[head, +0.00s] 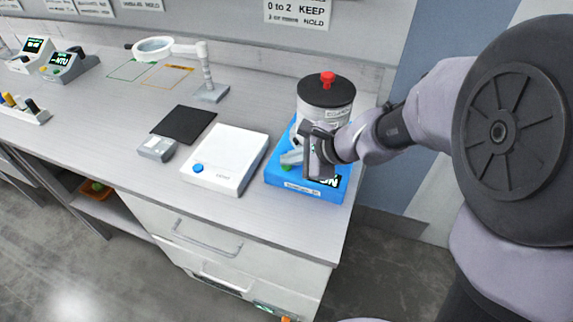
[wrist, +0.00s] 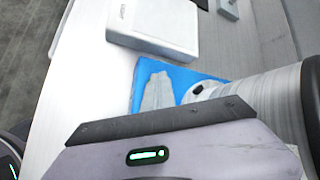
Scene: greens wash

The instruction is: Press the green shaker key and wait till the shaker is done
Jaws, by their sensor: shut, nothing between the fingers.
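The blue shaker (head: 305,192) stands at the right end of the bench, with a white container with a black lid and red knob (head: 327,90) on it. Its green key (head: 286,166) shows partly at the shaker's front left. My gripper (head: 291,158) is shut and empty, its tip right over or beside the key; I cannot tell whether it touches. The shaker's dark display (head: 330,181) shows light characters, partly hidden by my gripper. The wrist view shows the blue shaker top (wrist: 190,78) beyond my gripper's housing; the key is hidden there.
A white device with a blue button (head: 228,158) stands just left of the shaker. A black mat (head: 184,124), a small grey box (head: 157,148) and a magnifier lamp (head: 153,47) are farther left. The bench's right edge is close to the shaker.

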